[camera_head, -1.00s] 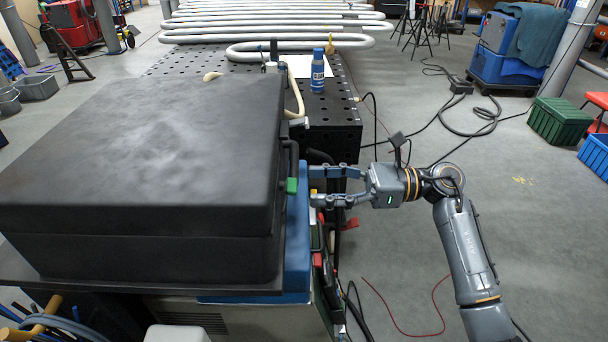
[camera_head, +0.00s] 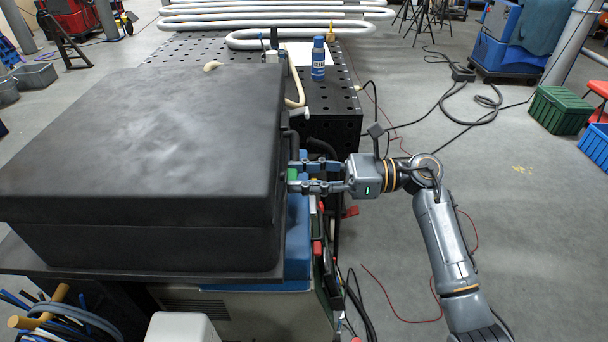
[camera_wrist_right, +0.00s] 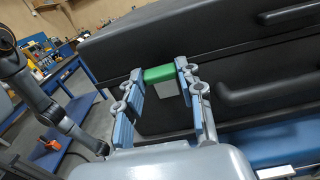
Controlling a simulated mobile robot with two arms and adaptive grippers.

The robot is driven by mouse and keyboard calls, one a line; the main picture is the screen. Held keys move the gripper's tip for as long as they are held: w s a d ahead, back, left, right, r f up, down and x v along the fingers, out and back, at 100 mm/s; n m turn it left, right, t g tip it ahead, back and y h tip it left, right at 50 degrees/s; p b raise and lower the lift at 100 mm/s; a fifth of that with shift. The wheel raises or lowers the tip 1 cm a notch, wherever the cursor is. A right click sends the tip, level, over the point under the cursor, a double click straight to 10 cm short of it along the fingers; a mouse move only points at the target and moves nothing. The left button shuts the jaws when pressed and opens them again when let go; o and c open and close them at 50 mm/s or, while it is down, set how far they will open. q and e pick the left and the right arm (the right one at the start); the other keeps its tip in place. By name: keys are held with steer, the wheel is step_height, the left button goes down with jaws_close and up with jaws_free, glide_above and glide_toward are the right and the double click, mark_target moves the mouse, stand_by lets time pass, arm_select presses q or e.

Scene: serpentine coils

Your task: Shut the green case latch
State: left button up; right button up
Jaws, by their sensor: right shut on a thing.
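The large black case (camera_head: 150,160) lies with its lid down on a dark surface in the head view. Its green latch (camera_wrist_right: 158,73) is on the side wall near the lid seam, with a light grey part (camera_wrist_right: 166,89) below it. My right gripper (camera_head: 293,177) reaches in from the right and is shut on the green latch, one finger on each side. My left gripper is in neither view.
A black handle (camera_wrist_right: 270,88) sticks out of the case wall beside the latch. Blue and grey equipment (camera_head: 298,240) stands under the case's right edge. A perforated black table (camera_head: 335,105) with a blue bottle (camera_head: 318,60) is behind. The floor at right is mostly free, with cables.

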steer(key=shift+a+r+h+b, duration=0.4)
steer(key=shift+a+h, duration=0.15)
steer(key=shift+h, duration=0.65)
steer(key=o, duration=1.2)
steer(key=shift+a, duration=0.1)
steer(key=shift+c, duration=0.2)
steer(key=v, duration=1.2)
